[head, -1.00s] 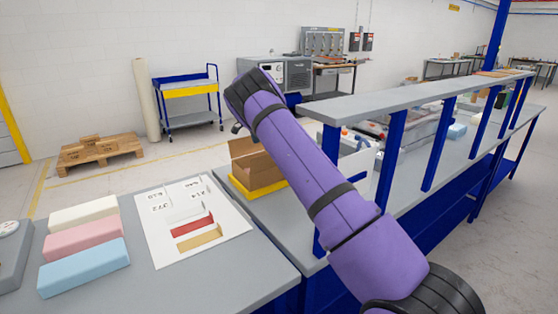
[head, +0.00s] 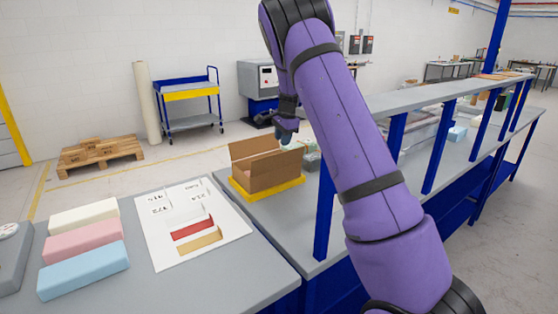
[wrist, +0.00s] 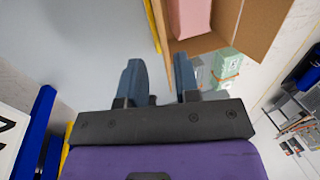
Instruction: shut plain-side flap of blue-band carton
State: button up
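An open brown carton (head: 273,172) stands on a yellow base (head: 238,187) on the grey bench. Flaps stand up around its open top; no blue band is visible, so I cannot tell which flap is the plain-side one. In the wrist view the carton (wrist: 262,25) is at the upper right, with a pink block (wrist: 188,15) inside. My gripper (head: 287,130) is just above and behind the carton's right part in the head view, pointing down. In the wrist view my gripper (wrist: 158,78) has two blue-grey fingers apart with nothing between them, beside the carton.
A raised grey shelf (head: 430,100) on blue posts runs right of the carton. Cream, pink and blue foam blocks (head: 85,265) and a white sheet board (head: 190,250) lie on the near bench. Green and white items (wrist: 228,65) sit beside the carton.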

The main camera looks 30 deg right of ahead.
aim_at(279, 157)
jog(key=x, duration=1)
grip_shut()
